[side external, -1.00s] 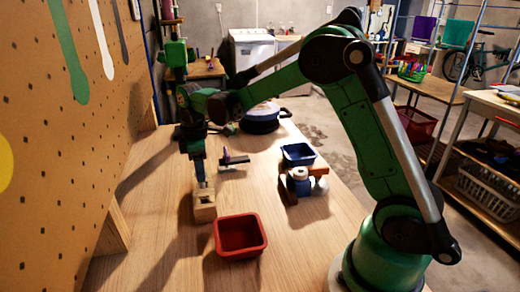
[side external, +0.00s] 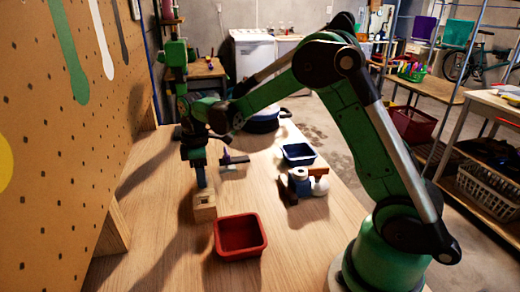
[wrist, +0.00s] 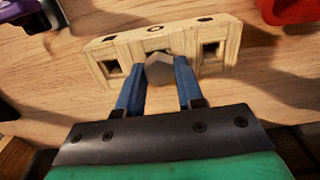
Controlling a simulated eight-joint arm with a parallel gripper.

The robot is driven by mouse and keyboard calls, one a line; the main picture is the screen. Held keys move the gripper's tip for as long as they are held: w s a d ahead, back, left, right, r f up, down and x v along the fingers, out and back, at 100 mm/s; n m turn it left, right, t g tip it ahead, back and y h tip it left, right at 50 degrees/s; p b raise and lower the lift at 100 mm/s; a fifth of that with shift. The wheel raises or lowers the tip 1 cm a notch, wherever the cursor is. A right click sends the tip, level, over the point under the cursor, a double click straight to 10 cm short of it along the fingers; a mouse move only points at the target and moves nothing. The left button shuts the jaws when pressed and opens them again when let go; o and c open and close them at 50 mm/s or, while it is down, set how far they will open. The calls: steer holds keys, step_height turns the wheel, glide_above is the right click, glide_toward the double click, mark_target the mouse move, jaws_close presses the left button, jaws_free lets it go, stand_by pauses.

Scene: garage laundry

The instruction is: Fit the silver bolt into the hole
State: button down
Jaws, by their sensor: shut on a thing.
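My gripper (wrist: 160,82) is shut on the silver bolt (wrist: 159,70), a small grey piece between its two blue fingers. The pale wooden block (wrist: 132,50) lies just beyond the fingertips in the wrist view. It has dark holes along its top face and square openings in its front face. The bolt overlaps the block's middle in this view; I cannot tell whether it touches it or is in a hole. In the side view, my gripper (side external: 201,182) points down directly over the block (side external: 205,208), and the bolt cannot be made out.
A red bin (side external: 240,238) stands close in front of the block. A blue bin (side external: 298,153) and a cluster of small parts (side external: 300,180) are to the right. A purple-tipped object (side external: 232,160) and a dark round pan (side external: 262,122) lie behind. A pegboard (side external: 70,150) borders the left.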

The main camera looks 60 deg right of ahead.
steer(key=shift+f, duration=0.2)
steer(key=shift+c, duration=2.4)
jaws_free()
steer(key=shift+r, duration=2.8)
steer(key=shift+r, duration=0.1)
